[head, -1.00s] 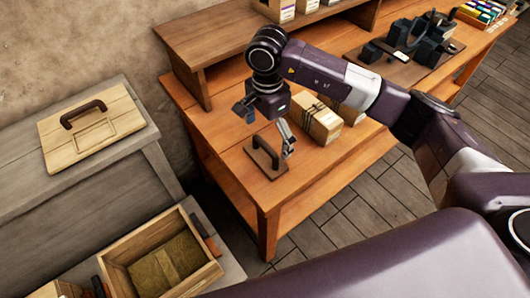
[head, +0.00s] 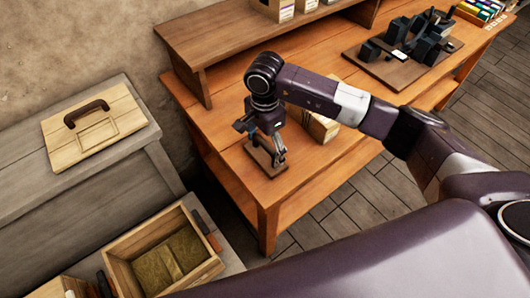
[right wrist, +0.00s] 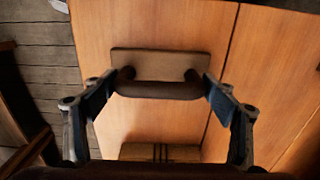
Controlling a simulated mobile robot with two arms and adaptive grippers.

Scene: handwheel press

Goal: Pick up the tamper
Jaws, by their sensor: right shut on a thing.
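The tamper is a flat brown board (head: 262,162) with a dark bar handle, lying on the orange wooden table near its front left corner. In the right wrist view its handle (right wrist: 158,90) runs across, with the board (right wrist: 160,60) behind it. My right gripper (head: 270,147) is down over the tamper and hides most of the handle in the head view. Its two fingers (right wrist: 160,86) are shut on the handle's two ends. The board appears to rest on the table. My left gripper is not in view.
A wrapped tan block (head: 320,125) stands right behind my right wrist. A raised shelf (head: 240,45) runs along the table's back. A dark tool set (head: 405,50) lies farther right. At left are a grey chest with a handled wooden lid (head: 98,125) and an open crate (head: 205,262).

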